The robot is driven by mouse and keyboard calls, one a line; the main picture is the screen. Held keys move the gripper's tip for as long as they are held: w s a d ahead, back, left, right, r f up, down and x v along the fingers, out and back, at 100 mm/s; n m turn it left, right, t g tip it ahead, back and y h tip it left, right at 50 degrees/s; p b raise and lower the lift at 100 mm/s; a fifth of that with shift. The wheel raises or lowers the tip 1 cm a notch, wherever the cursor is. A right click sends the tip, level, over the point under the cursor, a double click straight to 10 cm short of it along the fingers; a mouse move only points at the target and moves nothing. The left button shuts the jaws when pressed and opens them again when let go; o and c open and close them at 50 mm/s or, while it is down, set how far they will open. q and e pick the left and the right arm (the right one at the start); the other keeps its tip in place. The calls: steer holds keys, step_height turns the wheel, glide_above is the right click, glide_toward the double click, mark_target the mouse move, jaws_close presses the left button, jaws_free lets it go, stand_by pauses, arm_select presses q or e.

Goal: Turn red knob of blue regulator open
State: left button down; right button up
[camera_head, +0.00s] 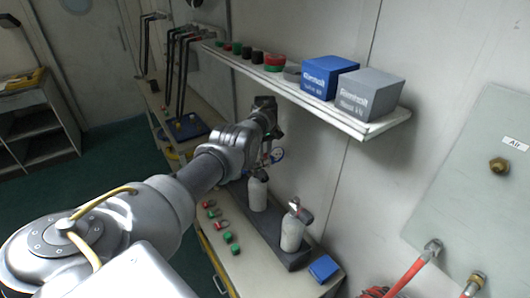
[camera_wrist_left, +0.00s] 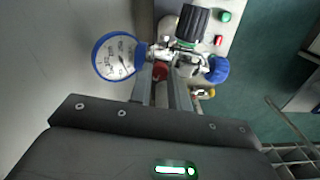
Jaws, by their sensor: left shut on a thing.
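The blue regulator shows in the left wrist view with a round blue-rimmed gauge (camera_wrist_left: 117,57), metal fittings and a blue cap (camera_wrist_left: 218,68). Its red knob (camera_wrist_left: 160,71) is partly hidden between the fingers of my left gripper (camera_wrist_left: 161,84), which is shut on it. In the head view my left gripper (camera_head: 268,138) reaches past the shelf to the regulator. My right gripper is not in view.
A wall shelf (camera_head: 340,118) with blue (camera_head: 327,77) and grey (camera_head: 368,94) boxes and several knobs overhangs near my gripper. A second white bottle (camera_head: 291,233) stands nearer on the bench. Green and red small parts lie beside it. Red hoses (camera_head: 405,278) are at the lower right.

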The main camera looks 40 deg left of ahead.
mark_target(265, 154)
arm_select(q)
steer(key=n+b, duration=0.2)
steer(key=n, duration=0.4)
steer(key=shift+f+b, duration=0.2)
steer(key=shift+b, duration=0.2)
steer(key=n+b, duration=0.1)
steer(key=n, duration=0.2)
steer(key=shift+n+b, duration=0.35)
steer(key=shift+n, duration=0.05)
steer(key=shift+r+n+b, duration=0.15)
steer(key=shift+n+b, duration=0.45)
steer(key=shift+n, duration=0.8)
steer(key=c, duration=1.3)
jaws_free()
step_height(265, 154, up, 8)
steer(key=shift+f+b, duration=0.25)
steer(key=shift+b, duration=0.5)
